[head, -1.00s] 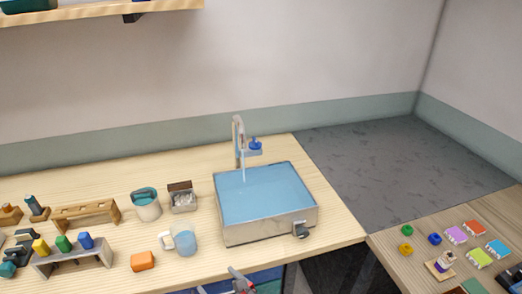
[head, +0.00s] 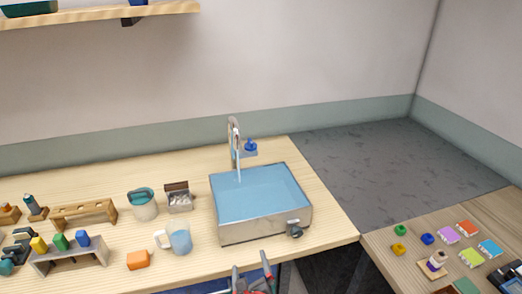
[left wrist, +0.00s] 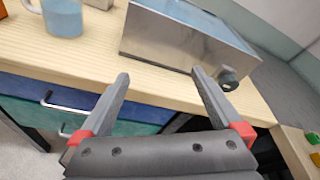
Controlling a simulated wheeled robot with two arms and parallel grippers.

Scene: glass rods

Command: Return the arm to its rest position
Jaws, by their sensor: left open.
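My left gripper (head: 252,279) shows at the bottom of the head view, in front of the table's front edge and below the water basin. It also shows in the left wrist view (left wrist: 160,85), with its two grey fingers spread apart and nothing between them. The fingers point toward the basin's front wall (left wrist: 170,45), apart from it as far as I can tell. My right gripper is not in either view.
The blue water basin (head: 262,222) with a running tap (head: 236,150) stands on the wooden table (head: 330,235). A mug (head: 179,238), an orange block (head: 138,260) and racks (head: 85,213) are at left. A second table (head: 395,270) at right holds small coloured pieces.

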